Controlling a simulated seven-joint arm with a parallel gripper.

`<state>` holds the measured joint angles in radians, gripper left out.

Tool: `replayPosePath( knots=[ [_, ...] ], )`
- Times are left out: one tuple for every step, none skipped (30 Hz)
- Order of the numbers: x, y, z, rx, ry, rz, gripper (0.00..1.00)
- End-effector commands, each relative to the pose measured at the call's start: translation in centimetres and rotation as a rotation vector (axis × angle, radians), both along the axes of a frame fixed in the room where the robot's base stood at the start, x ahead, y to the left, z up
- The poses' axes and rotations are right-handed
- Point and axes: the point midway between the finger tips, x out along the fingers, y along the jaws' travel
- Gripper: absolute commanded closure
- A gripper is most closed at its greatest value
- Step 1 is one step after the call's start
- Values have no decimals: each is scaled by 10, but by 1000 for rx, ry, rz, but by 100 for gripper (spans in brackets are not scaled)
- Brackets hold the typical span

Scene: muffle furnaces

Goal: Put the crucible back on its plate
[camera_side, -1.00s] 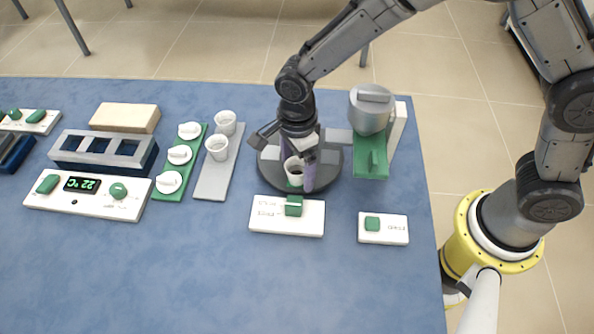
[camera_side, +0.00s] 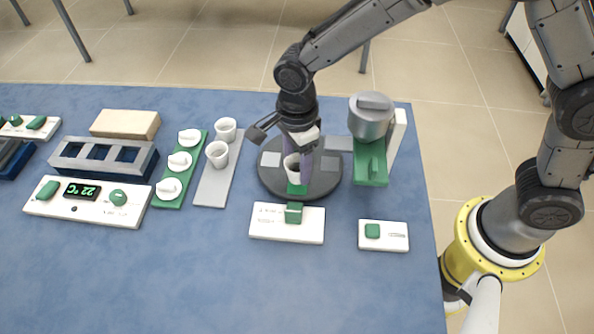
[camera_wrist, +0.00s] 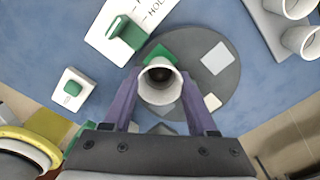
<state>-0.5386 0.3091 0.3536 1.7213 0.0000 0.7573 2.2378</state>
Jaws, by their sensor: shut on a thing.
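My gripper (camera_side: 298,174) is shut on a small white crucible (camera_side: 291,166) with a dark inside, held upright between its purple fingers. It also shows in the wrist view (camera_wrist: 160,98), mouth toward the camera. The crucible is over the front part of a dark round disc (camera_side: 268,186), close behind a green square pad (camera_side: 297,189); it looks slightly raised, the gap hard to judge. A long pale grey plate (camera_side: 208,188) to the left carries two similar white crucibles (camera_side: 217,153) at its far half; its near half is bare.
A green plate with white lids (camera_side: 180,161) lies left of the grey plate. A silver cylinder (camera_side: 371,117) on a green base stands right of the disc. A white panel with a green slider (camera_side: 294,213) and a small button box (camera_side: 396,240) lie in front. The front table is clear.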

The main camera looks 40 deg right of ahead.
Motion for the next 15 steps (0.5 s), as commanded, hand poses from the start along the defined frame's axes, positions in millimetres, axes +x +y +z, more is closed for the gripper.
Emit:
replayPosePath(
  knots=[
    [1,1,12,3,-5,0,100],
    [1,1,18,3,-5,0,100],
    [1,1,26,3,-5,0,100],
    [1,1,32,2,-4,0,100],
    [1,1,37,3,-5,0,100],
    [1,0,44,2,-4,0,100],
    [1,0,48,3,-3,0,100],
    [1,0,52,2,-2,0,100],
    [1,0,56,2,-2,-1,100],
    [0,0,59,1,-2,-3,100],
    [-1,-1,62,2,-2,-7,100],
    [0,0,68,2,-4,-13,100],
    [2,1,73,2,-4,-16,100],
    [5,3,78,2,-4,-20,100],
    [11,7,83,3,-3,-26,100]
  ],
)
